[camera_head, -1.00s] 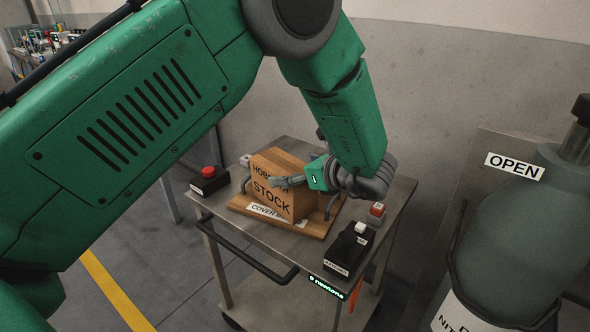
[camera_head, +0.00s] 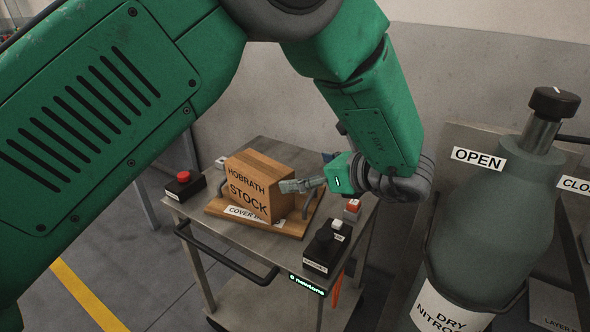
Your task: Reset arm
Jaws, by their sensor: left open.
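My left arm is green and reaches in from the left across the top of the view, bending down over a metal cart (camera_head: 232,237). My left gripper (camera_head: 292,186) is grey, points left and is open, with its fingers in front of the right part of a wooden box (camera_head: 248,187). I cannot tell whether they touch the box. The box is marked "HOBRATH STOCK" and stands on a wooden board (camera_head: 290,225) with handles and a partly hidden "COVER" label. My right gripper does not show.
A black box with a red button (camera_head: 185,183) sits on the cart's left corner. A black switch box (camera_head: 322,248) and a small red and white block (camera_head: 352,209) sit on its right side. A large "DRY NITROGEN" cylinder (camera_head: 492,210) stands at the right beside an "OPEN" sign (camera_head: 478,159).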

